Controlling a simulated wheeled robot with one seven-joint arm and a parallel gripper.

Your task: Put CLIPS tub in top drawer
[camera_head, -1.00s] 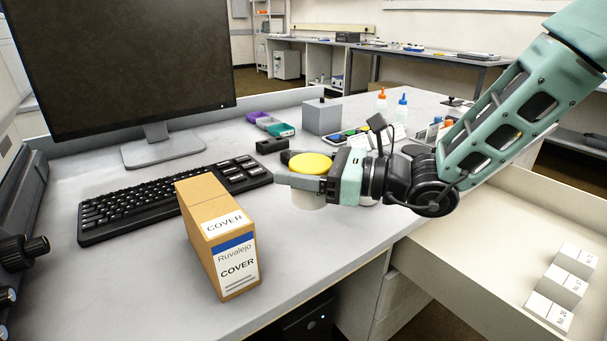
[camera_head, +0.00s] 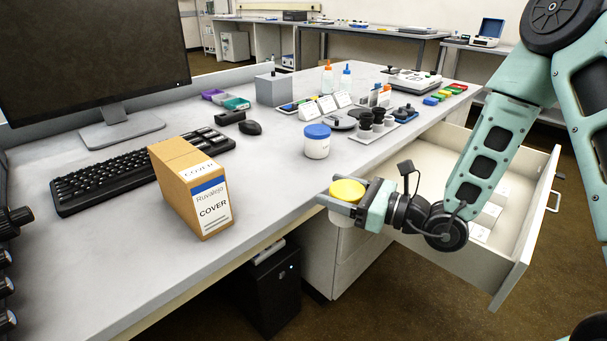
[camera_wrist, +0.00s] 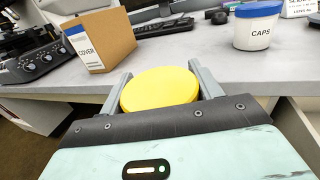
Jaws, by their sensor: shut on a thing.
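A tub with a yellow lid (camera_head: 347,190) and a pale body is held in my gripper (camera_head: 343,195); it also shows in the wrist view (camera_wrist: 160,88) with a finger on each side. No label on it is readable. The gripper is shut on it, near the front edge of the desk. The open top drawer (camera_head: 525,248) juts out at the right, partly behind my arm. White labelled boxes (camera_head: 490,213) lie in it. A blue-lidded tub (camera_head: 317,141) stands on the desk; its label reads CAPS in the wrist view (camera_wrist: 258,32).
A cardboard COVER box (camera_head: 190,190) stands on the desk (camera_head: 110,245), left of my gripper. A keyboard (camera_head: 130,178) lies at the left.

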